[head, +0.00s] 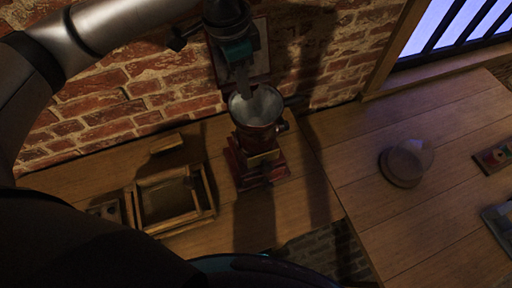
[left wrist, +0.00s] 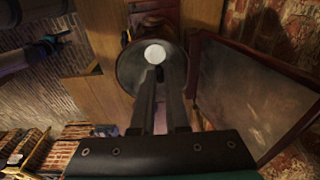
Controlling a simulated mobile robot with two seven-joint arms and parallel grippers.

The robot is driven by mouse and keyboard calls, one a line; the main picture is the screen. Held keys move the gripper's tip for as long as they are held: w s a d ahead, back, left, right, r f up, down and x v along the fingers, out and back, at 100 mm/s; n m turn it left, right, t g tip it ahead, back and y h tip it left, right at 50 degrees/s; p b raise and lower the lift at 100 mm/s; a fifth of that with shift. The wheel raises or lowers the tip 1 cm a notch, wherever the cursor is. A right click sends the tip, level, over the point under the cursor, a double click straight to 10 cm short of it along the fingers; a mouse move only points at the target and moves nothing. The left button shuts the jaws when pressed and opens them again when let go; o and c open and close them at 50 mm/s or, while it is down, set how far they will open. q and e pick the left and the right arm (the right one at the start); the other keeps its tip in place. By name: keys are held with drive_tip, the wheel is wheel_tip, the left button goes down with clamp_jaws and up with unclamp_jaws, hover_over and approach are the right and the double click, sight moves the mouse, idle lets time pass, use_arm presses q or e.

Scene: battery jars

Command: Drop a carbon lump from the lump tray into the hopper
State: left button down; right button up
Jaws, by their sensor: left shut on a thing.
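The hopper (head: 258,106) is a pale metal bowl on top of a red grinder (head: 250,160) on the wooden bench. My left gripper (head: 243,88) points down just above the hopper's mouth. In the left wrist view its two fingers (left wrist: 160,74) are close together over the bowl (left wrist: 135,69), shut on a small dark thing, taken to be the carbon lump (left wrist: 160,74), mostly hidden by the fingers. A bright round spot shows beyond the fingertips. A small tray (head: 106,210) with dark contents, perhaps the lump tray, is partly hidden at left. My right gripper is not in view.
An open wooden frame-like box (head: 209,203) and a small wooden block (head: 166,143) lie left of the grinder. A framed panel (left wrist: 262,95) hangs on the brick wall close behind the gripper.

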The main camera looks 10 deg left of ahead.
use_arm(q)
drive_tip(key=shift+f, duration=0.6)
drive_tip(key=c, duration=0.8)
unclamp_jaws()
drive_tip(key=shift+c, duration=0.2)
wheel_tip(320, 180, up, 15)
drive_tip(key=s+a, duration=0.1)
drive_tip(key=shift+a+b, duration=0.25)
drive_tip(key=shift+b, duration=0.05)
